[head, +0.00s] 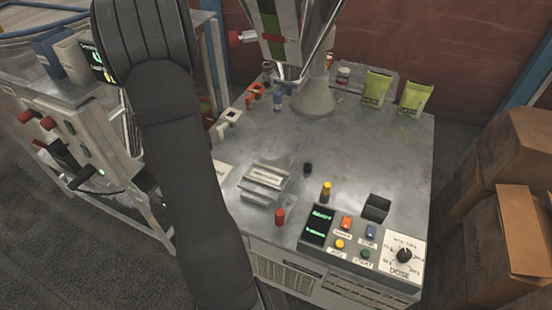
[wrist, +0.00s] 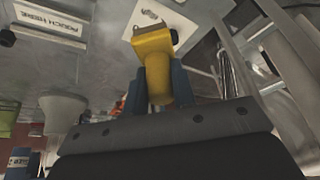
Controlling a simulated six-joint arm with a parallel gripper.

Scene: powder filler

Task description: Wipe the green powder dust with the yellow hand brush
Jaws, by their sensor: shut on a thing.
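The yellow hand brush (wrist: 154,47) is in the wrist view, held between the two blue fingers of my gripper (wrist: 160,88). My gripper is shut on its yellow handle, and the wider end of the brush points away from my gripper. In the head view my dark arm crosses the left and middle, and my gripper and the brush do not show there. I cannot make out any green powder dust on the grey metal table top (head: 350,150) in the head view, nor in the wrist view.
Two green pouches (head: 376,88) stand at the table's back right. A funnel-shaped filler (head: 313,95) stands at the back. A control panel (head: 365,245) with buttons and a dose dial is at the front. Cardboard boxes (head: 510,190) stand at the right. The table's middle right is clear.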

